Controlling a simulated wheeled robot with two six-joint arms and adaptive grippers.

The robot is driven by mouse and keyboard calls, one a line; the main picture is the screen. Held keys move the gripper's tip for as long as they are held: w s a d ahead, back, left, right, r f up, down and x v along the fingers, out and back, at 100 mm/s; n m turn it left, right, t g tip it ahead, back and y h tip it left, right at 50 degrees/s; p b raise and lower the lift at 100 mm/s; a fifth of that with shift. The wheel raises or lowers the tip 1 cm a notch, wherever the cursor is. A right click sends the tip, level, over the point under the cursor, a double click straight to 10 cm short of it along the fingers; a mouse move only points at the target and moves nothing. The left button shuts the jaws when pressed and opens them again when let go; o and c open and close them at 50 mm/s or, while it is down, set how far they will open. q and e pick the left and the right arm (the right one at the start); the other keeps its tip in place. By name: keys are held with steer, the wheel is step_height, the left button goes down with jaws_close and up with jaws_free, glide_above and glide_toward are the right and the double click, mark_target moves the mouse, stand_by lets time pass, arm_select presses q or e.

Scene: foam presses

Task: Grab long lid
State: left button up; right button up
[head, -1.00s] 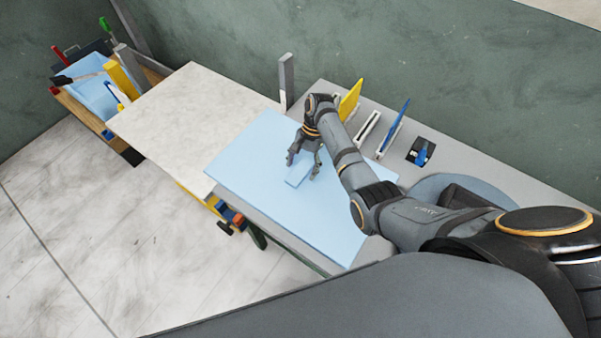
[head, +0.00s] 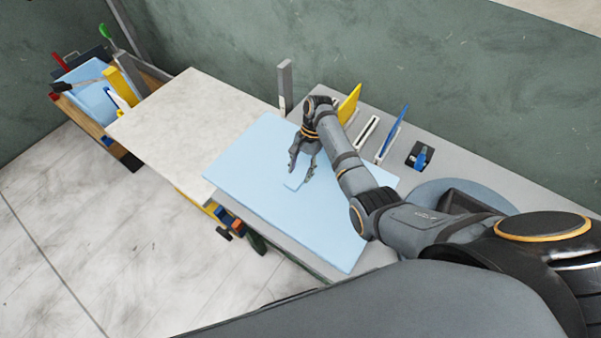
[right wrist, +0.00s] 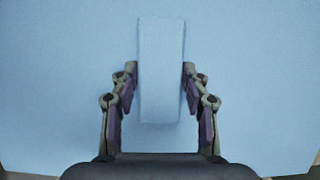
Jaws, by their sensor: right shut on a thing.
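The long lid (head: 295,184) is a narrow pale-blue foam bar of nearly the same colour as the large foam sheet (head: 245,165) below it. In the right wrist view the lid (right wrist: 161,65) points lengthwise away from me, between the two fingers. My right gripper (head: 300,172) is shut on the near part of the lid, one finger against each long side. It also shows in the right wrist view (right wrist: 159,80). Whether the lid touches the sheet or is just off it I cannot tell. My left gripper is not in view.
A pale board (head: 190,115) adjoins the sheet on the left. Behind my right arm stand a yellow panel (head: 349,104), a blue panel (head: 393,132) and a black holder with a blue part (head: 420,156). A grey post (head: 285,85) rises at the back edge.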

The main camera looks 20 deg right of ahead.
steer(key=w+a+r+b, duration=0.4)
steer(key=w+a+r, duration=0.2)
steer(key=a+r, duration=0.6)
steer(key=shift+w+a, duration=0.15)
steer(key=shift+w, duration=0.25)
